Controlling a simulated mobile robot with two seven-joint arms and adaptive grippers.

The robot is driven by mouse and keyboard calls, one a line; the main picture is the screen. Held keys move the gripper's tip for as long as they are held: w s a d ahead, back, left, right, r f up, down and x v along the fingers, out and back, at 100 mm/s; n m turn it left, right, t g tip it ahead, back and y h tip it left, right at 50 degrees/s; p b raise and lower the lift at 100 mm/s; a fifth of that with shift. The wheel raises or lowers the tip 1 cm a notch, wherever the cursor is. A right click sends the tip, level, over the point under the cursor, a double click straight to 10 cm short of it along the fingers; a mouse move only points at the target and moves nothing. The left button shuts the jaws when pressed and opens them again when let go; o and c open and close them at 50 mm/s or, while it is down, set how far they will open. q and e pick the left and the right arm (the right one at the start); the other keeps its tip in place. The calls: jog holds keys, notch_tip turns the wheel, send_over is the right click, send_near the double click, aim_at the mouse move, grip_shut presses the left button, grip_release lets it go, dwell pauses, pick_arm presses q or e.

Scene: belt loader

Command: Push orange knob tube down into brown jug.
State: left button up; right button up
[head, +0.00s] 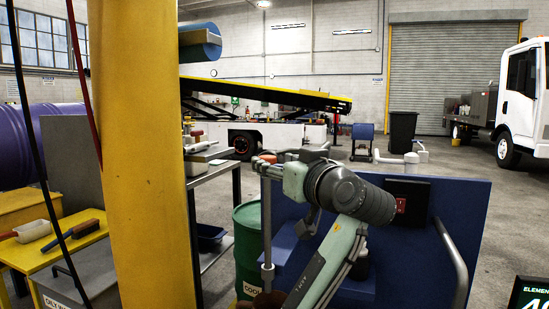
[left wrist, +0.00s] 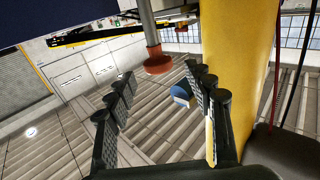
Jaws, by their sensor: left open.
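The orange knob (head: 267,158) tops an upright grey tube (head: 267,225), which runs down to the brown jug (head: 268,299) at the bottom edge of the head view. Only part of the jug shows; my arm and the frame edge cut off the rest. My left gripper (head: 289,159) is at knob height, close beside it. In the left wrist view, which looks upside down, the orange knob (left wrist: 158,65) lies just beyond the open fingertips (left wrist: 160,72), roughly between them. The grey tube (left wrist: 147,27) also shows there. The fingers hold nothing.
A yellow post (head: 140,150) stands left of the tube. A green drum (head: 247,250) stands behind the jug, and a blue panel (head: 450,205) is to the right. A yellow table (head: 65,252) with brushes is at far left.

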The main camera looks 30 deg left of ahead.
aim_at(270, 160)
pick_arm(q)
jog(key=x, duration=0.4)
jog(key=shift+w+a, duration=0.35)
jog(key=shift+a, duration=0.1)
pick_arm(e)
jog(key=shift+x, duration=1.05)
jog(key=shift+s+f, duration=0.1)
jog(key=shift+s, duration=0.1)
pick_arm(q)
jog(key=c, duration=0.7)
grip_shut()
pick_arm(e)
jog(key=shift+d, duration=0.15)
pick_arm(q)
jog(key=shift+f, duration=0.1)
